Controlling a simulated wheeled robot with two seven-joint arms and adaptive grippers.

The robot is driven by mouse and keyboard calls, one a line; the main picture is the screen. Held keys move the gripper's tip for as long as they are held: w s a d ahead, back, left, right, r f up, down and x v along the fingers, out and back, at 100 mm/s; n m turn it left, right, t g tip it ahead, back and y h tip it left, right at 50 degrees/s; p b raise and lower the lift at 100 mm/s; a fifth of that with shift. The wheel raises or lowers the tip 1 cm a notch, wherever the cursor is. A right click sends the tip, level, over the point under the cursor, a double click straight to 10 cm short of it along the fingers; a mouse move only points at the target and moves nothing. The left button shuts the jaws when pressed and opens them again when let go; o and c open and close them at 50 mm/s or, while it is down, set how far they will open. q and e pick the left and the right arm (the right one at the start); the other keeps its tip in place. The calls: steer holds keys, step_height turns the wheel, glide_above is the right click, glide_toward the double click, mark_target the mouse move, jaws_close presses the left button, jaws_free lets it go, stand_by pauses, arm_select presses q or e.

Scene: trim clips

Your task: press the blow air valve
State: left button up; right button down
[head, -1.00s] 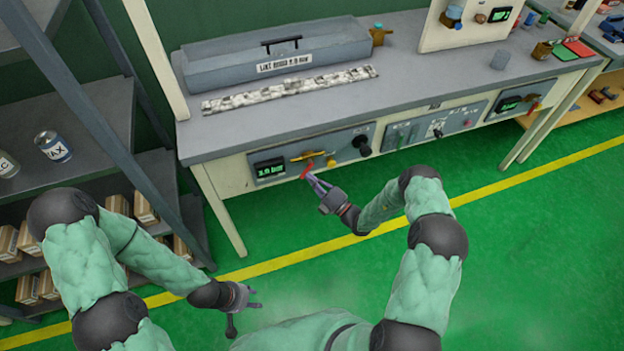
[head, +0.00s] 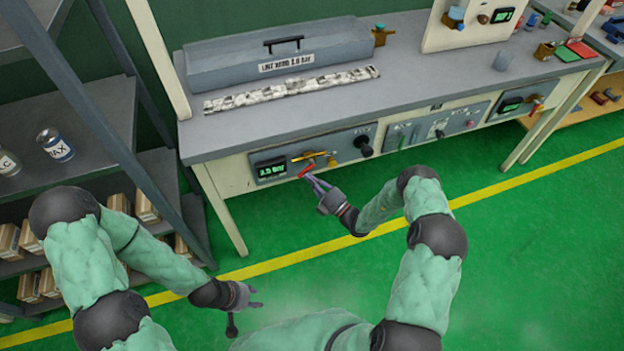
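A control panel (head: 343,142) is set in the front of the bench at its left end. It carries a green-lit display (head: 271,169), a yellow handle (head: 313,154), a small yellow knob (head: 331,161), a black knob (head: 365,148) and a red lever (head: 306,170) at its lower edge. No label readable here tells which is the blow air valve. My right gripper (head: 311,181) has its fingertips at the red lever, just below it; I cannot tell whether they touch. Its fingers look close together. My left gripper (head: 256,297) is open and empty, low over the floor.
The bench top (head: 420,75) holds a long grey case (head: 290,63) and a patterned strip (head: 292,90). More panels (head: 436,129) line the bench front to the right. A dark shelf (head: 90,165) with cans and boxes stands at left. The green floor before the bench is clear.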

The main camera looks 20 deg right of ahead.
steer(key=shift+w+a+r, duration=0.1)
steer(key=shift+a+r, duration=0.1)
steer(key=shift+r, duration=0.1)
steer(key=shift+a+r+p, duration=0.15)
steer(key=shift+a+p, duration=0.2)
steer(key=s+d+f, duration=0.2)
steer(key=s+f, duration=0.5)
steer(key=s, duration=0.4)
steer(key=shift+s+d+f+p, duration=0.15)
steer(key=shift+s+f+p, duration=0.15)
steer(key=shift+s+p, duration=0.1)
steer(key=shift+w, duration=0.1)
